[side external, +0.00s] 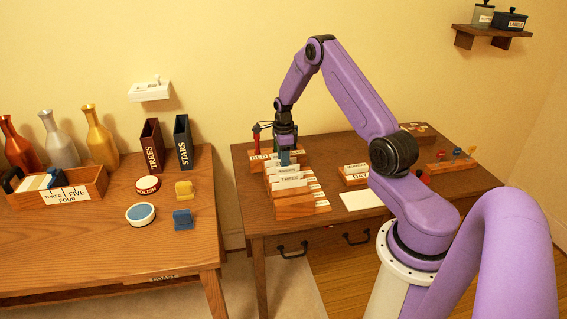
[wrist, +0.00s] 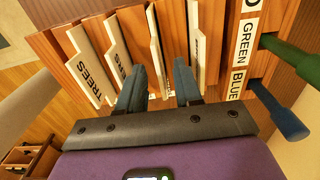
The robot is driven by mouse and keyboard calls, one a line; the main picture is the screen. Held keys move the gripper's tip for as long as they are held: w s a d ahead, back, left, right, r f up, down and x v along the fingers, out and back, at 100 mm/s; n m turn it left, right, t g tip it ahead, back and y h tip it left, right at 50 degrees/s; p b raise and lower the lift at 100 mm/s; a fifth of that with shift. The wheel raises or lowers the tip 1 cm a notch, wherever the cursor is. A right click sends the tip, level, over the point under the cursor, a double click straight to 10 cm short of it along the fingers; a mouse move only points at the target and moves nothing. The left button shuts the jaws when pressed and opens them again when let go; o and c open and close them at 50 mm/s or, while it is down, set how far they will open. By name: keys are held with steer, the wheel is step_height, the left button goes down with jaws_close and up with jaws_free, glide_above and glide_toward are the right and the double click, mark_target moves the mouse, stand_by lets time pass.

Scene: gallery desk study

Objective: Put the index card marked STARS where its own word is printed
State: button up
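Several white index cards stand in a slotted wooden card rack (side external: 302,208) on the right desk. In the wrist view one card reads TREES (wrist: 89,72) and the one beside it ends in ERS (wrist: 116,52). Two more cards, a middle one (wrist: 154,42) and a right one (wrist: 194,42), have no word I can read; I cannot tell which is STARS. My gripper (wrist: 160,86) is low over the rack, fingers apart on either side of the middle card's line; it also shows in the side view (side external: 286,156). A dark upright holder printed STARS (side external: 183,142) stands on the left desk.
A brown holder printed TREES (side external: 152,146) stands beside the STARS holder. A wooden tray (side external: 92,180), several bottles, round tins and small blocks share the left desk. A rack labelled GREEN and BLUE (wrist: 241,50) with coloured handles adjoins the cards. A gap separates the desks.

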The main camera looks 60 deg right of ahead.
step_height(320, 180, up, 9)
steer(key=s+a+r+n, duration=0.25)
steer(key=a+n, duration=0.35)
steer(key=a, duration=0.3)
steer(key=s+a+r+n, duration=0.2)
steer(key=a+r+n, duration=0.2)
steer(key=a+n, duration=0.3)
steer(key=s+a+r+n, duration=0.2)
steer(key=a+r+n, duration=0.15)
steer(key=a, duration=0.65)
steer(key=s+a+r+n, duration=0.2)
steer(key=s+a+n, duration=0.5)
steer(key=s+n, duration=1.6)
steer(key=s, duration=0.3)
steer(key=shift+f, duration=0.15)
